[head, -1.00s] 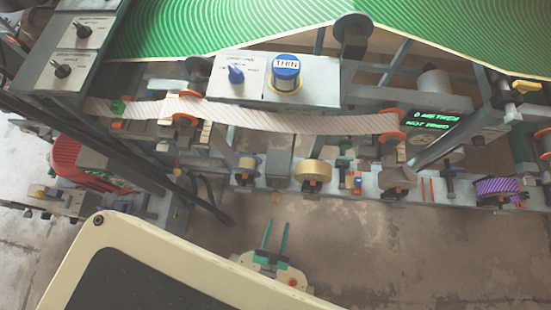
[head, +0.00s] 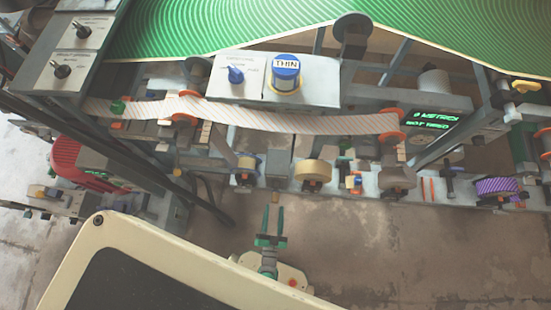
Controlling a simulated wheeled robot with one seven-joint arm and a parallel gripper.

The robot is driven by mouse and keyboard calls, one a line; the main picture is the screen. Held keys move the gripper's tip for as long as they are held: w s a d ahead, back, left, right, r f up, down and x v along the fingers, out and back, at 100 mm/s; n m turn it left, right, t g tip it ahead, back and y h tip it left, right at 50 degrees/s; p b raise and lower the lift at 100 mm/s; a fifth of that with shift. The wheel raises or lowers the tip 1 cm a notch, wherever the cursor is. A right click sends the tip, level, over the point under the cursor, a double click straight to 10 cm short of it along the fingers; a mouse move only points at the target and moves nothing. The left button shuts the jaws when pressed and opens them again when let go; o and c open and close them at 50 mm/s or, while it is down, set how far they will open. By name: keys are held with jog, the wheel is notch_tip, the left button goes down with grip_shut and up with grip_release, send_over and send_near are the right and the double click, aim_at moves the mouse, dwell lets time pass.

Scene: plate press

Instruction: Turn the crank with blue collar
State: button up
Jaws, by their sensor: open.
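My gripper (head: 268,209) is low in the middle of the head view, with two thin green fingers pointing up the picture toward the machine's lower rail. The fingers are apart and nothing shows between them. A small brass-coloured stub (head: 275,196) under a grey block lies just beyond the fingertips. I cannot tell whether they touch. A small blue part (head: 357,182) with orange beside it sits on the rail to the right of my gripper. I cannot tell whether it is the blue collar of the crank. No crank shape is clear at this size.
The lower rail (head: 423,190) carries several rollers, among them a tan one (head: 313,171) and a purple striped one (head: 495,187). Above it are a striped web (head: 300,121), a blue selector knob (head: 236,75) and a "THIN" knob (head: 286,66). The floor at lower right is clear.

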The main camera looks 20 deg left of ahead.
aim_at(276, 199)
jog(key=shift+x, duration=3.1)
jog(key=shift+f, duration=0.1)
grip_shut()
